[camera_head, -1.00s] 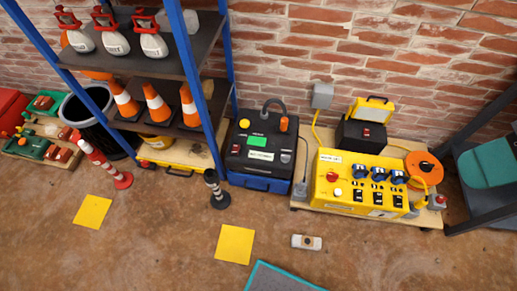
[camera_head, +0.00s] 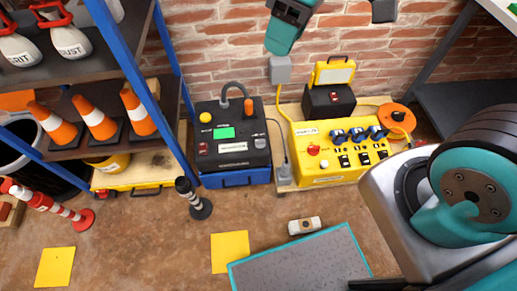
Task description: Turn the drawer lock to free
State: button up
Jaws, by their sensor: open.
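The black unit with a blue base (camera_head: 232,135) stands on the floor left of centre, by the wall. Its blue front (camera_head: 235,180) has a dark handle and looks like a closed drawer. Its top carries a yellow button (camera_head: 206,117), a green display (camera_head: 224,132), a red switch (camera_head: 203,148), a small grey fitting (camera_head: 260,143) and an orange part (camera_head: 249,105) near a hose. I cannot tell which of these, if any, is the drawer lock, and the labels are too small to read. My arm shows at right and in teal and dark pieces at the top; no gripper fingers can be made out.
A yellow control box (camera_head: 340,150) with blue sockets stands to the right. A shelf (camera_head: 105,60) with cones is at left.

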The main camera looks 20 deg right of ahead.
jog(key=w+f+n+b, duration=0.1)
jog(key=w+f+b, duration=0.35)
jog(key=f, duration=0.25)
jog(key=w+d+f+n+h+b, duration=0.1)
jog(key=w+f+b, duration=0.2)
jog(key=f+b, duration=0.4)
jog(key=w+f+n+b, duration=0.1)
jog(key=w+f+b, duration=0.3)
jog(key=f, duration=0.4)
jog(key=n+h+b, duration=0.2)
jog(key=n+b, duration=0.1)
jog(key=b, duration=1.2)
send_over(260, 140)
notch_tip(260, 140, down, 23)
notch_tip(260, 140, down, 17)
jog(key=b, duration=0.8)
jog(key=shift+f, duration=0.1)
grip_shut()
